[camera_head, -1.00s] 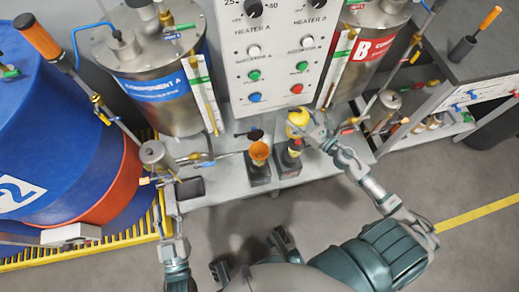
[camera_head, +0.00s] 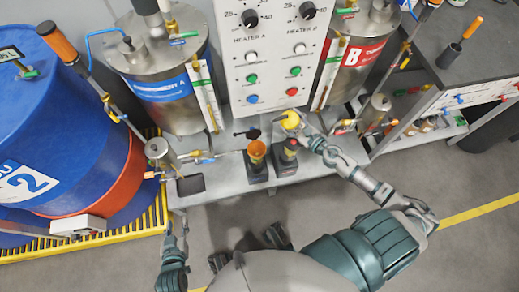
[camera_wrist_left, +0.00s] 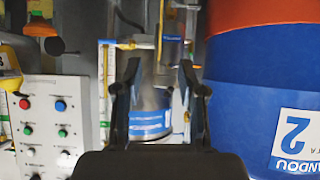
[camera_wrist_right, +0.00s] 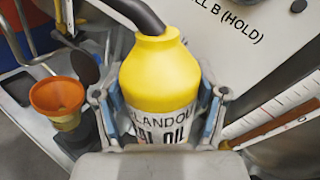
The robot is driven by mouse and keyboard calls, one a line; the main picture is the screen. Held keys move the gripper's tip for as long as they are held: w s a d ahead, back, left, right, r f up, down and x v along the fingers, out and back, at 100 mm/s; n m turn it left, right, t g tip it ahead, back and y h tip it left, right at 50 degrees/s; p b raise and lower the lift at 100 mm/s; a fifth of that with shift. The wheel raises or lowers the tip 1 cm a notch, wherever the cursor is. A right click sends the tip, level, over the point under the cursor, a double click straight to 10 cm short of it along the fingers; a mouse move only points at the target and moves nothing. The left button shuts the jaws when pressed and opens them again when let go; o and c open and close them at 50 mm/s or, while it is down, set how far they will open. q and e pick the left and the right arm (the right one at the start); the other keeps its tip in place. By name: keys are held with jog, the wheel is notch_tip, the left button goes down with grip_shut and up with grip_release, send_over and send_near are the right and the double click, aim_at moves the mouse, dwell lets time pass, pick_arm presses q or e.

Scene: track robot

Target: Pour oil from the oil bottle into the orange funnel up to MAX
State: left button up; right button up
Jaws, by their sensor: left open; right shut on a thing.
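The yellow oil bottle (camera_head: 290,120) is in my right gripper (camera_head: 301,131), above the bench and right of the funnel. In the right wrist view the bottle (camera_wrist_right: 158,75) sits between both fingers, roughly upright there, its dark spout bending up and left. The orange funnel (camera_head: 257,149) stands in a dark holder on the bench. It also shows in the right wrist view (camera_wrist_right: 58,97), left of the bottle and apart from it. No oil stream is visible. My left gripper (camera_wrist_left: 160,75) is open and empty, low at the left. No MAX mark is legible.
A dark device with a red top (camera_head: 290,146) stands right of the funnel. The heater panel (camera_head: 270,70) rises behind, between the Component A tank (camera_head: 165,88) and Component B tank (camera_head: 365,55). A blue drum (camera_head: 60,110) stands left. Open floor lies before the bench.

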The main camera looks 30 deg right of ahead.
aim_at(290, 131)
jog(key=shift+a+f+n, duration=0.15)
jog(key=shift+f+n, duration=0.15)
jog(key=shift+f, duration=0.05)
jog(key=p, duration=0.1)
jog(key=a+n+p, duration=0.1)
jog(key=p, duration=0.1)
jog(key=shift+w+r+n, duration=0.1)
jog(key=shift+r+n, duration=0.1)
jog(key=shift+n, duration=0.1)
jog(key=shift+a+f+n+g+h+p, duration=0.1)
jog(key=shift+f+n+g+h+p, duration=0.2)
jog(key=shift+f+n+h+p, duration=0.3)
jog(key=shift+f+n, duration=0.3)
jog(key=shift+f, duration=0.15)
pick_arm(q)
jog(key=s+a+f+g+y, duration=0.1)
jog(key=s+a+f+g, duration=0.1)
jog(key=s+g, duration=0.2)
jog(key=s+a+f+g+y, duration=0.1)
jog(key=s+g, duration=0.3)
jog(key=s, duration=0.5)
jog(key=shift+s+a+f+g, duration=0.3)
jog(key=shift+a+f, duration=0.35)
jog(key=shift+a, duration=0.2)
pick_arm(e)
jog(key=shift+f, duration=0.1)
pick_arm(q)
jog(key=shift+f, duration=0.1)
pick_arm(e)
jog(key=shift+f+n, duration=0.4)
